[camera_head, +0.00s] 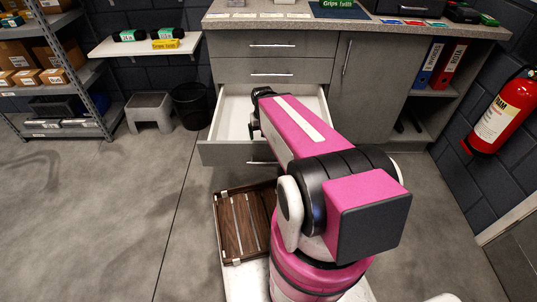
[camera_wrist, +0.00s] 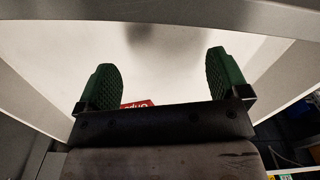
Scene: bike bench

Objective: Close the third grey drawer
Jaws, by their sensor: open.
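The third grey drawer (camera_head: 222,153) stands pulled out of the grey cabinet in the head view, below two shut drawers. Its white inside shows to the left of my arm. Part of its front and handle is hidden by my arm. My gripper's two green-padded fingers (camera_wrist: 163,80) are wide apart in the wrist view, with nothing held between them. They are over a white surface that looks like the drawer's inside, with grey edges around it. In the head view my arm reaches over the open drawer and hides the fingertips.
A small red labelled thing (camera_wrist: 138,104) shows by the left finger in the wrist view. A brown wooden crate (camera_head: 240,228) is below the drawer. A black bin (camera_head: 190,105) and a grey step stool (camera_head: 150,110) stand left. A red extinguisher (camera_head: 503,110) hangs right.

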